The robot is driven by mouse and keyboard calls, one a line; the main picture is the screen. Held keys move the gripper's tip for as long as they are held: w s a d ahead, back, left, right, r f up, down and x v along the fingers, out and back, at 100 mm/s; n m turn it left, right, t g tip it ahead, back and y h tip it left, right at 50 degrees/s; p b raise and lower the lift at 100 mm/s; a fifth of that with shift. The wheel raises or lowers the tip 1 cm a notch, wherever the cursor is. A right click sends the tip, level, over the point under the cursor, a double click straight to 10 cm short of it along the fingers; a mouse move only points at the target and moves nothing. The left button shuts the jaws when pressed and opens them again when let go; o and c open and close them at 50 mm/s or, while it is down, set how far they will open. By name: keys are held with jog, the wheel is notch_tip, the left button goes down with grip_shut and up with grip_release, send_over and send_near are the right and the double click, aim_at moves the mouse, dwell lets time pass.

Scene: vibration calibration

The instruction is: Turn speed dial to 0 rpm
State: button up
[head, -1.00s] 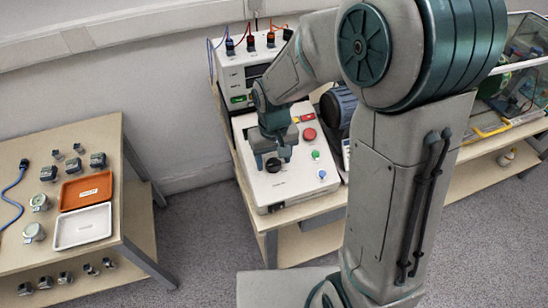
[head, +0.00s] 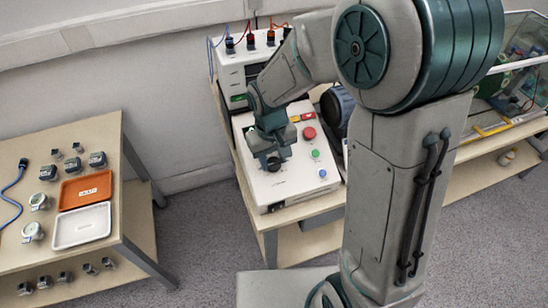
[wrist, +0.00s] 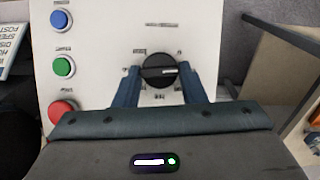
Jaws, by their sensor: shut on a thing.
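The speed dial is a round black knob (wrist: 160,71) with a pale pointer line, on the white control box (head: 303,187). In the wrist view the pointer line lies nearly level, toward the right. My gripper (wrist: 160,84) has one finger on each side of the knob, shut on it. In the head view my gripper (head: 273,160) reaches down onto the knob, which shows as a dark disc (head: 273,164). The small print around the dial is too blurred to read.
Near the dial on the box are a red button (wrist: 62,111), a green button (wrist: 63,66) and a blue button (wrist: 61,20). A power unit (head: 232,70) with cables stands behind. A side table with an orange tray (head: 86,190) is at the left, across open floor.

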jog(key=n+b, duration=0.1)
jog(key=n, duration=0.1)
jog(key=n+t+h+b, duration=0.1)
jog(key=n, duration=0.1)
jog(key=shift+s+a+f+h, duration=0.1)
jog(key=shift+a+f+h, duration=0.1)
jog(key=shift+h, duration=0.1)
jog(key=shift+s+a+r+n+t+h+b, duration=0.1)
jog(key=shift+n+t+h+b, duration=0.15)
jog(key=shift+n+b, duration=0.35)
jog(key=shift+r+n+t+h+b, duration=0.15)
jog(key=shift+n+t+b, duration=0.15)
jog(key=shift+n, duration=0.6)
jog(key=shift+f, duration=0.1)
jog(key=o, duration=1)
jog(key=v, duration=1.4)
jog(key=shift+p, duration=0.3)
jog(key=shift+f, duration=0.1)
